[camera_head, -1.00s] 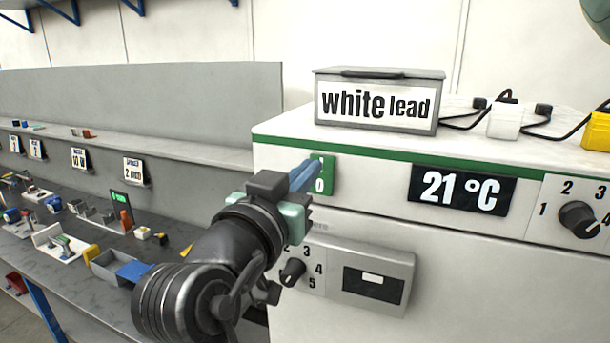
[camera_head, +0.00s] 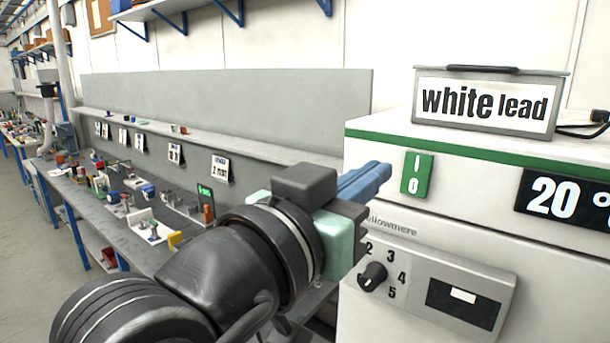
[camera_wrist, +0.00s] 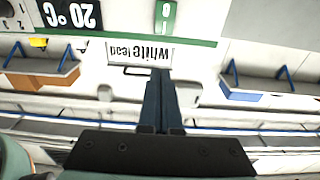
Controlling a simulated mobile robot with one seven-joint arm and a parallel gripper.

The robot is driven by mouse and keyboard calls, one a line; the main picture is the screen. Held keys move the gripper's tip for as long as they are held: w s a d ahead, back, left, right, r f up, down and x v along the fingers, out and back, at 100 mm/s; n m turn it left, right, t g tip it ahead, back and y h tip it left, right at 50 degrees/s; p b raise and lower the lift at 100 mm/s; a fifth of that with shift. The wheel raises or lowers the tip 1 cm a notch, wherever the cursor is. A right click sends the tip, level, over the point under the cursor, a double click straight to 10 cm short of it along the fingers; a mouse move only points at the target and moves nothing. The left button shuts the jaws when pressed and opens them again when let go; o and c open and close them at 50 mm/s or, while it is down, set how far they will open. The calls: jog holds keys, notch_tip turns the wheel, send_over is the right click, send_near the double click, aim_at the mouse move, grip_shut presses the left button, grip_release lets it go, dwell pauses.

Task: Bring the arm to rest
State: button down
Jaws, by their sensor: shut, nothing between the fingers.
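My gripper (camera_head: 372,180) is in the middle of the head view, in front of the white machine (camera_head: 400,316). Its blue fingers lie together, shut and empty, and point right and slightly up. They appear just left of the green switch plate (camera_head: 416,176) marked I and 0. I cannot tell how far they are from the plate. In the wrist view the shut fingers (camera_wrist: 161,82) point up the picture toward the same green plate (camera_wrist: 166,16). My arm fills the lower middle of the head view.
A box labelled "white lead" (camera_head: 488,101) stands on top of the machine. The display (camera_head: 567,202) reads 20 °C. A numbered knob (camera_head: 372,276) sits below the switch. At left, a long workbench (camera_head: 112,238) carries many small items, with floor (camera_head: 25,240) beside it.

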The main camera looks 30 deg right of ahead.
jog(key=shift+a, duration=0.1)
jog(key=w+a+r+n+t+y, duration=0.2)
jog(key=a+r+n+t+y, duration=0.15)
jog(key=a+t, duration=0.25)
jog(key=w+a+r+n+t+y, duration=0.25)
jog(key=a+n+t, duration=0.2)
jog(key=t, duration=0.25)
jog(key=s+a+r+n+t+y, duration=0.2)
jog(key=s+a+r+t+y, duration=0.1)
jog(key=a+y, duration=0.2)
jog(key=s+a+r+n+t+y, duration=0.2)
jog(key=a+r+n+t+y, duration=0.1)
jog(key=a+y, duration=0.3)
jog(key=shift+s+a+r+n+t, duration=0.2)
jog(key=shift+s+a+n+t, duration=0.15)
jog(key=shift+a+t, duration=0.35)
